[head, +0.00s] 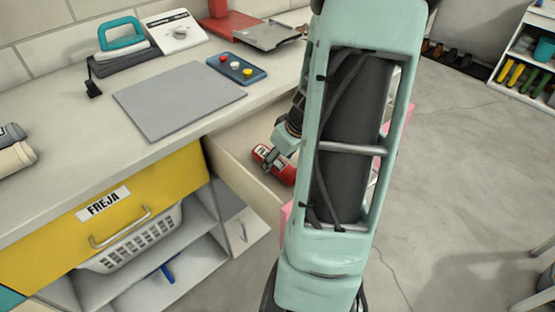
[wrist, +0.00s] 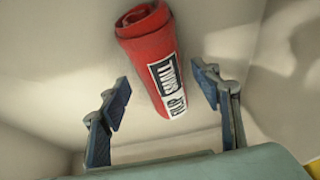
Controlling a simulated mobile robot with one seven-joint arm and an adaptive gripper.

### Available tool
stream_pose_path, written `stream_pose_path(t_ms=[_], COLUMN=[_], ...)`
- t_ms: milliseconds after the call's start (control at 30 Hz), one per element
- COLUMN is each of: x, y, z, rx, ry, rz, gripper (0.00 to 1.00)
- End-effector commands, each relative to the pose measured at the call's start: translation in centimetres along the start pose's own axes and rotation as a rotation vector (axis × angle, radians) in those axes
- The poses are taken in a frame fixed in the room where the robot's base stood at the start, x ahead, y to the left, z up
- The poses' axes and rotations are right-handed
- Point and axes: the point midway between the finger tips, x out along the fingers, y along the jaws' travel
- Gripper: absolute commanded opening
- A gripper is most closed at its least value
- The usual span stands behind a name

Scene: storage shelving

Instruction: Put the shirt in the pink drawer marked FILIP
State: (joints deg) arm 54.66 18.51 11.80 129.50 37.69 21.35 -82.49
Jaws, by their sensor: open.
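The shirt is a tight red roll (head: 267,161) with a black-and-white label, inside an open drawer. It also shows in the wrist view (wrist: 150,45), where it appears to lie on the drawer's pale floor. The drawer (head: 240,172) is pulled out under the counter. Only slivers of its pink front (head: 286,216) show beside my arm; any name on it is hidden. My gripper (wrist: 163,88) is open over the drawer, its two fingers apart on either side of the roll's labelled end. A gap shows on both sides in the wrist view; I cannot tell the height gap.
A yellow drawer marked FREJA (head: 150,205) is left of the open one, with a white basket (head: 135,240) below. The counter holds a grey mat (head: 178,100), a button box (head: 238,68) and a teal-handled iron (head: 122,35).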

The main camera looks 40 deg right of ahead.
Motion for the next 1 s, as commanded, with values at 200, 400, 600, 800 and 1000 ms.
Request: stream_pose_path(t_ms=[200,400,600,800,1000], x=[-4.8,-8.6,-10.8,-11.3,-11.3], y=[0.1,0.1,0.0,0.0,0.0], z=[-0.2,-0.1,0.0,0.0,0.0], rx=[0.0,0.001,0.0,0.0,0.0], ry=[0.003,0.002,0.001,0.0,0.0], rz=[0.006,0.005,0.002,0.002,0.001], gripper=[0.58,0.58,0.58,0.58,0.58])
